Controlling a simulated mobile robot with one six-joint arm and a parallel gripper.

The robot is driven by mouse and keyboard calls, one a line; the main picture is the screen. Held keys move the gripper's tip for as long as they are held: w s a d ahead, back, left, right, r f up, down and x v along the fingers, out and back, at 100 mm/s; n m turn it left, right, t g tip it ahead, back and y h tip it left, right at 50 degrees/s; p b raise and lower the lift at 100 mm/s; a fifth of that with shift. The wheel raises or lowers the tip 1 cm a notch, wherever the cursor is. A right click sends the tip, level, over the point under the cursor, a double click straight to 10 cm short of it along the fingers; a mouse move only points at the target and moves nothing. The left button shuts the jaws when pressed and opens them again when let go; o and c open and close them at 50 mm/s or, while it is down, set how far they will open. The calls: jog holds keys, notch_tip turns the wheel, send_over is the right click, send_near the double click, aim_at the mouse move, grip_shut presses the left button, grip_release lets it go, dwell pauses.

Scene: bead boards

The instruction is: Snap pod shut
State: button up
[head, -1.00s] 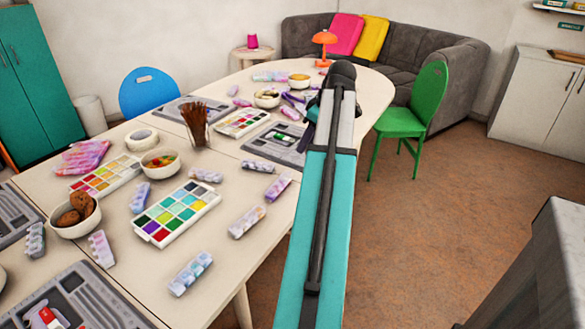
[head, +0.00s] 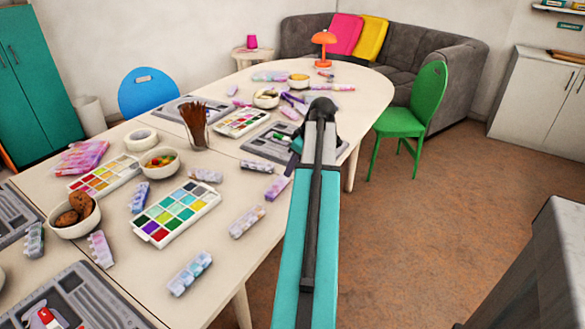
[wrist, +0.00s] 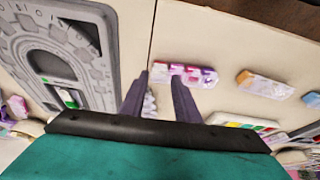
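Several small pods with rows of compartments lie on the cream table. In the wrist view, a pale pod with pink and purple compartments (wrist: 185,75) lies just beyond my fingertips. My gripper (wrist: 160,78) is open, with two dark purple fingers apart. Another pale pod (wrist: 149,103) shows partly between the fingers, its rest hidden. A pod with an orange end (wrist: 264,85) lies to the right. In the head view my arm hides most of the gripper; a purple pod (head: 277,188) and a grey-white pod (head: 258,166) lie left of the arm. I cannot tell which lids are open.
A grey bead board (wrist: 60,50) with a green-and-white item lies left of the fingers. Paint-like bead palettes (head: 176,212), bowls (head: 160,161) and a glass of brown sticks (head: 196,130) crowd the table (head: 240,265). A green chair (head: 408,122) stands at the right.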

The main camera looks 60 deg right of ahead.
jog(key=shift+w+f, duration=0.1)
jog(key=shift+f, duration=0.2)
grip_shut()
jog(key=shift+f, duration=0.1)
jog(key=shift+s+f+t+b, duration=0.35)
jog(key=shift+f+t+b, duration=0.1)
jog(key=shift+t+b, duration=0.3)
jog(key=shift+s+f+t+b, duration=0.35)
jog(key=shift+f+t+b, duration=0.1)
jog(key=shift+t+b, duration=0.25)
jog(key=shift+s+f+t+b, duration=0.15)
jog(key=shift+f+t+b, duration=0.15)
jog(key=shift+t+b, duration=0.5)
jog(key=shift+s+f+t+b, duration=0.15)
jog(key=shift+f+t+b, duration=0.15)
jog(key=shift+t+b, duration=0.5)
